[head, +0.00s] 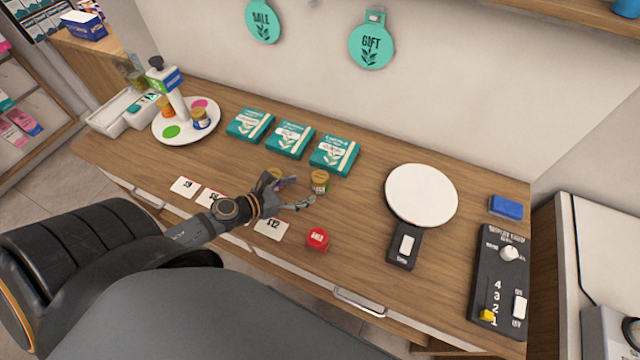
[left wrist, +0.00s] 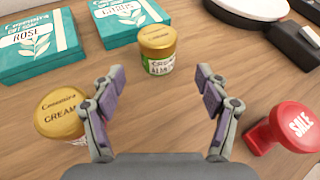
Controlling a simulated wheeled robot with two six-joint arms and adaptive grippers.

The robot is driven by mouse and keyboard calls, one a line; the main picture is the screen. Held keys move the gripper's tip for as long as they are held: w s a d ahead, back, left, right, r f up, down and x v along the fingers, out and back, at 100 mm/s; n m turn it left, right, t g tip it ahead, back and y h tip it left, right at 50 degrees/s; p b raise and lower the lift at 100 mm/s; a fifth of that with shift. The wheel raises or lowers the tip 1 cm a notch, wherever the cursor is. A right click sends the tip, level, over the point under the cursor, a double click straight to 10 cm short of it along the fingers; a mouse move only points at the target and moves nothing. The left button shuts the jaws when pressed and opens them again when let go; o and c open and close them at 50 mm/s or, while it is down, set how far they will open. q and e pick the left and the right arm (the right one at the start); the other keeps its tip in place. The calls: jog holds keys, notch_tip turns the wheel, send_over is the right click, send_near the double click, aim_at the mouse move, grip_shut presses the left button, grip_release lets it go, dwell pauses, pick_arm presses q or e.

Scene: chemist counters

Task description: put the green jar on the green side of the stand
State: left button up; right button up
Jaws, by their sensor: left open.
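The green jar (head: 319,182) has a gold lid and stands upright on the counter. In the left wrist view the green jar (left wrist: 158,52) shows its green-and-white label, a little beyond the fingertips and between their lines. My left gripper (head: 300,192) is open and empty, low over the counter, and its two fingers (left wrist: 160,88) point toward the jar without touching it. The stand (head: 187,136) is a white round plate with a centre post at the back left. It has a green spot (head: 171,132) and a pink spot (head: 199,103). My right gripper is out of view.
A second gold-lidded cream jar (left wrist: 62,122) is close beside my left finger. A red SALE stamp (head: 317,239) stands to the right. Teal boxes (head: 290,139) line the back. An orange jar (head: 167,107) and a blue jar (head: 200,120) stand on the stand.

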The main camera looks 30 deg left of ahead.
aim_at(313, 185)
pick_arm(q)
jog(key=x, duration=0.1)
jog(key=p+x, duration=0.1)
jog(key=shift+w+r, duration=0.1)
jog(key=shift+w, duration=0.25)
jog(key=shift+w+d+p, duration=0.1)
jog(key=shift+d+p, duration=0.1)
jog(key=shift+p, duration=0.1)
jog(key=p+x, duration=0.1)
jog(key=x, duration=0.4)
jog(key=shift+w+a+f+p, duration=0.1)
jog(key=shift+w+f+p, duration=0.1)
jog(key=shift+f+p, duration=0.15)
jog(key=shift+s, duration=0.1)
jog(key=shift+c, duration=0.9)
jog(key=c, duration=1.1)
